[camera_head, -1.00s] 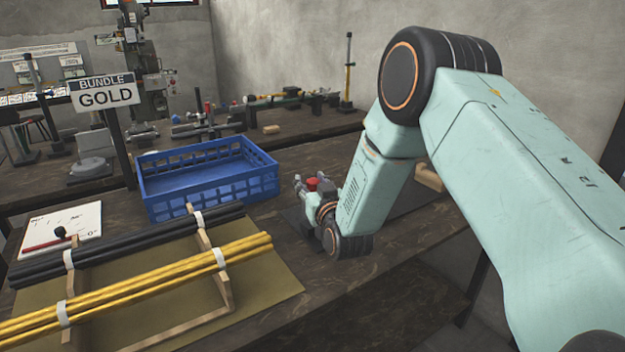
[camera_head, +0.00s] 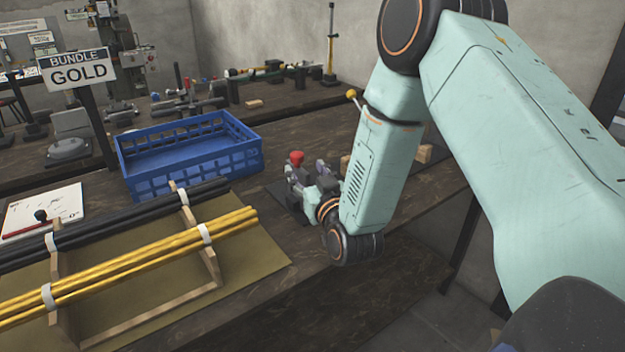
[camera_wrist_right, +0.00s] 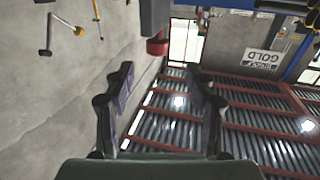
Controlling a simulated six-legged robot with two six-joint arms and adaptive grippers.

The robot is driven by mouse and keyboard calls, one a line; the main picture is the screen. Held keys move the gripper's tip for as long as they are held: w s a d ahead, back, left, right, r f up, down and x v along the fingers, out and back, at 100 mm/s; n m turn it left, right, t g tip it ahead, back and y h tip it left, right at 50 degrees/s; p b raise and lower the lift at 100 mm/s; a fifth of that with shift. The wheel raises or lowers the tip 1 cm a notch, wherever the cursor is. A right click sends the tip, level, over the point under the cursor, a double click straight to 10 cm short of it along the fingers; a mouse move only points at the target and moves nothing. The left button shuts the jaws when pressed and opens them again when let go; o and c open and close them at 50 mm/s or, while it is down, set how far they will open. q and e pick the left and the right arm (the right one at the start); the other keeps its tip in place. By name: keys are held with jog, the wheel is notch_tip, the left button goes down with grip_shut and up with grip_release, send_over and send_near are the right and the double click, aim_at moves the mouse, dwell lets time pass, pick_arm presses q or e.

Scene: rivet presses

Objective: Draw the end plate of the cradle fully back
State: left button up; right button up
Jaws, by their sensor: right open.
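A wooden cradle (camera_head: 130,322) stands at the front left and bears black rods (camera_head: 110,227) and yellow rods (camera_head: 130,270), bound with white bands. I cannot make out which part is an end plate. My right gripper (camera_head: 308,178) is right of the blue crate, low over the bench, partly hidden by its own wrist. A red knob (camera_head: 296,158) shows beside its fingers. In the right wrist view the gripper (camera_wrist_right: 160,78) has its fingers apart with nothing between them; a red part (camera_wrist_right: 157,47) under a dark block lies beyond the tips. My left gripper is out of view.
A blue crate (camera_head: 190,160) stands behind the rods. A "BUNDLE GOLD" sign (camera_head: 77,70) stands at the left, near a white sheet (camera_head: 42,210). A yellow-ball lever (camera_head: 352,94) and a wooden block (camera_head: 425,154) show beside my arm. Bare bench lies in front of the gripper.

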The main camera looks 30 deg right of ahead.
jog(key=shift+s+a, duration=0.2)
jog(key=shift+s, duration=0.6)
jog(key=shift+s+a, duration=0.15)
jog(key=shift+s, duration=0.65)
jog(key=shift+f, duration=0.1)
